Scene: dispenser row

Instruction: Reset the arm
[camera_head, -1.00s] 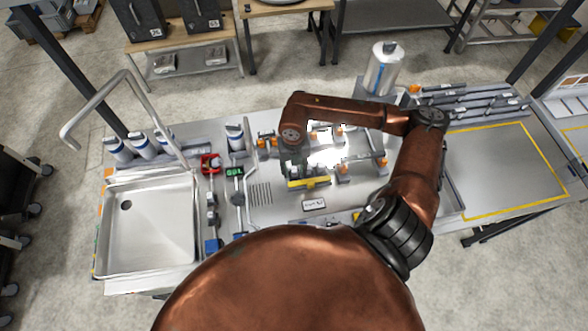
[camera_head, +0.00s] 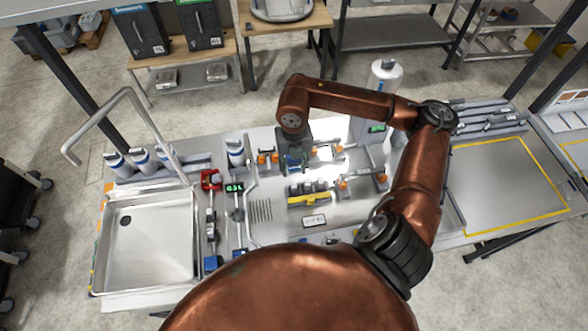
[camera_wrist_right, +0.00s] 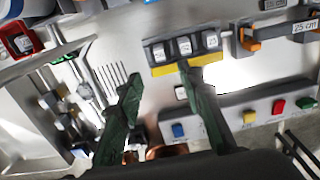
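My right arm is copper-coloured and bends over the bench in the head view. Its gripper (camera_head: 294,163) points down above the metal work surface (camera_head: 262,180), behind the yellow-edged holder (camera_head: 308,199). In the right wrist view, the two dark green fingers of this gripper (camera_wrist_right: 165,85) are spread apart, with nothing held between them. The holder, with several grey labelled blocks, also shows in the wrist view (camera_wrist_right: 172,69), beyond the fingertips. I cannot tell the exact height of the gripper above the bench. My left gripper is not in view.
A steel sink (camera_head: 150,240) with a tall bent tap (camera_head: 135,98) is at the left. A white canister (camera_head: 387,73) stands behind my right forearm. Orange-ended handles (camera_head: 343,184) sit near the gripper. A yellow-outlined area (camera_head: 500,185) at the right is clear.

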